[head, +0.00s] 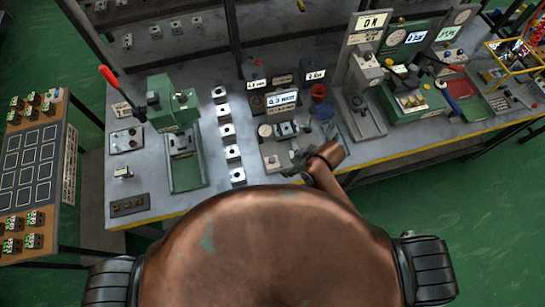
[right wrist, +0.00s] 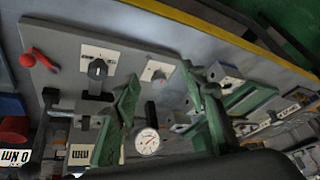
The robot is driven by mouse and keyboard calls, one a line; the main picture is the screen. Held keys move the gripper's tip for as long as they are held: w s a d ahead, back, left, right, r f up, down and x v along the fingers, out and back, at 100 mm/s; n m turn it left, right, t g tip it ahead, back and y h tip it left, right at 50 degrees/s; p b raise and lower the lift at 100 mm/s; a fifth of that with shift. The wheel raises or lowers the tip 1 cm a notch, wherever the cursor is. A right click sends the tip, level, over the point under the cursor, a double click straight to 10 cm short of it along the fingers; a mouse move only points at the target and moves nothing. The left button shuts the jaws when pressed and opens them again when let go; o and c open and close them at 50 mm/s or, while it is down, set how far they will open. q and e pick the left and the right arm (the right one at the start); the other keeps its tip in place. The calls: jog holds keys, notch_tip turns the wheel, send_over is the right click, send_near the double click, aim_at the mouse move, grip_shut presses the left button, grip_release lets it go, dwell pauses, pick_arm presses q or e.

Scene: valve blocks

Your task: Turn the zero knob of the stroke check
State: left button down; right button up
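The stroke check appears to be the grey station at the centre of the bench, with a white sign (head: 282,100) and a round dial gauge (head: 265,130). In the right wrist view the dial gauge (right wrist: 147,141) has a white face. A small grey knob (right wrist: 158,75) sits on a white label on the grey plate (right wrist: 60,100); it may be the zero knob, but its label is unreadable. My right gripper (right wrist: 160,82) has two green fingers spread apart with nothing held. The knob shows in the gap between them, apparently beyond the tips. My left gripper is out of view.
A red ball lever (right wrist: 30,60) and a black clamp-like part (right wrist: 97,70) stand on the same plate. A row of pale blocks (head: 228,130) lies left of the station. A green press (head: 175,108) stands farther left, a red cup (head: 318,92) behind right.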

jog(key=w+a+r+n+g, duration=0.1)
jog(key=w+a+n+g, duration=0.15)
jog(key=a+n, duration=0.5)
jog(key=n+h, duration=0.3)
jog(key=h, duration=0.1)
send_over(272, 159)
jog(key=shift+r+g, duration=0.15)
jog(key=shift+g, duration=0.1)
jog(key=shift+f, duration=3.85)
jog(key=shift+c, duration=0.4)
grip_shut()
